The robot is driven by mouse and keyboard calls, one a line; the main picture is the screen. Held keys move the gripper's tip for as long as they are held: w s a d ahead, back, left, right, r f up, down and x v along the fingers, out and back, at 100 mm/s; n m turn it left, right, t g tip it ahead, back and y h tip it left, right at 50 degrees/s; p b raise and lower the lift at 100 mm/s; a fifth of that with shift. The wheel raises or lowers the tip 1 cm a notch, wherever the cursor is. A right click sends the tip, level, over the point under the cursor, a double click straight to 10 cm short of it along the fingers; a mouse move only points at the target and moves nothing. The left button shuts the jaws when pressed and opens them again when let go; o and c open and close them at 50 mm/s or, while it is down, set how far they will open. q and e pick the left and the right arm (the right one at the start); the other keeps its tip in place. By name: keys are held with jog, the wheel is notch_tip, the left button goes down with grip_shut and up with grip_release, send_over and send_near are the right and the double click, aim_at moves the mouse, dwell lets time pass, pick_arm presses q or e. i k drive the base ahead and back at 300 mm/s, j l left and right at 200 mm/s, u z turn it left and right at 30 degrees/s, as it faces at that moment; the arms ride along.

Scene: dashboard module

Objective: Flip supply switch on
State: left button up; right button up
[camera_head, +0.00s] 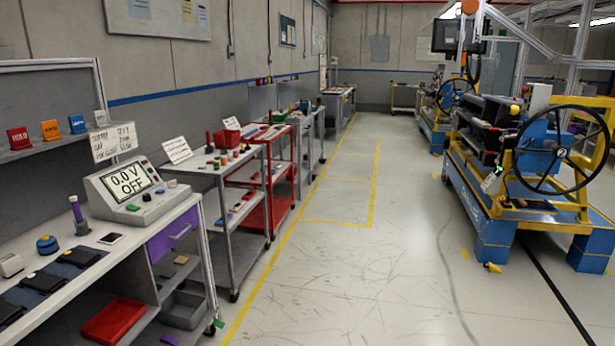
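A grey bench power supply (152,208) stands on the workbench at the left. Its tilted display (128,182) reads "0.0 V" and "OFF". Small controls, including a green one (133,207), sit on its sloped front; I cannot tell which is the supply switch. The dashboard module (497,112) with a large black steering wheel (562,150) is on a blue and yellow stand at the right. Neither of my grippers is in view.
The workbench (60,309) holds a blue round object (47,244), a purple-topped tool (76,212), a phone-like slab (111,238) and dark pads. A grey cart (203,163) and a red cart (272,174) stand beyond. The floor (370,270) between is clear.

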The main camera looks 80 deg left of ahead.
aim_at(132, 206)
jog(key=u, duration=3.85)
